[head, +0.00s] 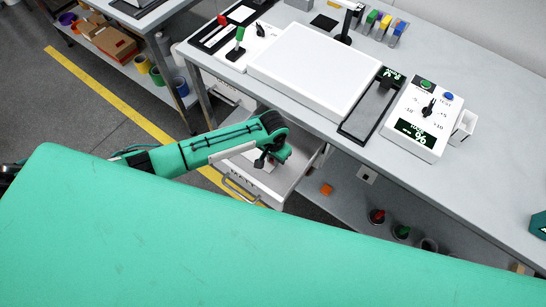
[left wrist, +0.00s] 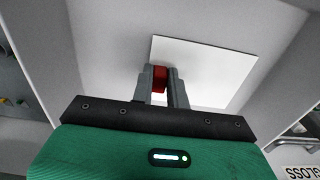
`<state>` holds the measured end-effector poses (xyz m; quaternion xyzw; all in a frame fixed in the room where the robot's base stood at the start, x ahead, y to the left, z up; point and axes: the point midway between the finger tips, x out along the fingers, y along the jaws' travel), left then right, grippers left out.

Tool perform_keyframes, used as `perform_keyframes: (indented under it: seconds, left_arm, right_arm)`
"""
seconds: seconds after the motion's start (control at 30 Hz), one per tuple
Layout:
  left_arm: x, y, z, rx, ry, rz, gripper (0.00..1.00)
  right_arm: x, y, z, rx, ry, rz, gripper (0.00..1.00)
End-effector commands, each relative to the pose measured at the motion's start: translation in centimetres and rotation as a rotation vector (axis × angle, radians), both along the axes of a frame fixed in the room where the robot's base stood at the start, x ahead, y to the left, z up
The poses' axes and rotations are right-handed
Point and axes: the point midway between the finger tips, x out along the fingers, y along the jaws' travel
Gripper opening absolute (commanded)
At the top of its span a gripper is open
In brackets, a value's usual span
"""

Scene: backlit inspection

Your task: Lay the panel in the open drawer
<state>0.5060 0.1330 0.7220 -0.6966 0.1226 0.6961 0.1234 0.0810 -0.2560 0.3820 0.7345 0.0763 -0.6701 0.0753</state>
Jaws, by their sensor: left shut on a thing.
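The white square panel (left wrist: 215,68) shows in the left wrist view, with a small red grip (left wrist: 160,77) at its near left part. My left gripper (left wrist: 161,88) is shut on that red grip, one finger on each side. The open drawer (head: 296,176) sticks out from under the bench in the head view, its front labelled MATT. My left gripper also shows in the head view (head: 267,160), inside the drawer's outline. The panel is inside the drawer walls; I cannot tell whether it touches the drawer floor (left wrist: 105,50). My right gripper is not in view.
The bench (head: 460,80) stands above and behind the drawer. It carries a white light box (head: 313,68), a dial box (head: 422,118) and a black frame (head: 372,107). A lower shelf (head: 345,208) right of the drawer holds small items. My green body fills the foreground.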

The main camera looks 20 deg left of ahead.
Motion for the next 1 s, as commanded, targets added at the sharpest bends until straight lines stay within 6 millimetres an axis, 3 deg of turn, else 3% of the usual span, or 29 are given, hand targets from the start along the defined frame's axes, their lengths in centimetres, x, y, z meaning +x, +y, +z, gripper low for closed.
perform_keyframes:
  seconds: [0.17, 0.2, 0.3, 0.67, 0.77, 1.0]
  left_arm:
    - [0.0, 0.0, -0.3, 0.000, 0.000, 0.001, 0.00]
    - [0.0, 0.0, -0.3, 0.000, 0.000, 0.001, 0.20]
    - [0.0, 0.0, -0.3, 0.000, 0.000, 0.001, 0.37]
    - [0.1, 0.0, 0.3, 0.000, -0.001, 0.001, 0.37]
    - [0.1, 0.0, 1.5, -0.002, -0.002, 0.001, 0.37]
    - [0.1, 0.0, 6.6, -0.002, -0.005, 0.000, 0.37]
  right_arm:
    - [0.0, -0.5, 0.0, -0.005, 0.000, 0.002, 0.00]
    - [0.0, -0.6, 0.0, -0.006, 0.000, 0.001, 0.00]
    - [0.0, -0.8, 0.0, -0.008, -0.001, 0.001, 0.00]
    - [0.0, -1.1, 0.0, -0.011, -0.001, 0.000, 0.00]
    - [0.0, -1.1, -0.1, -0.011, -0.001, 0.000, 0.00]
    - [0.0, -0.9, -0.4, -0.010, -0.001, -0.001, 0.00]
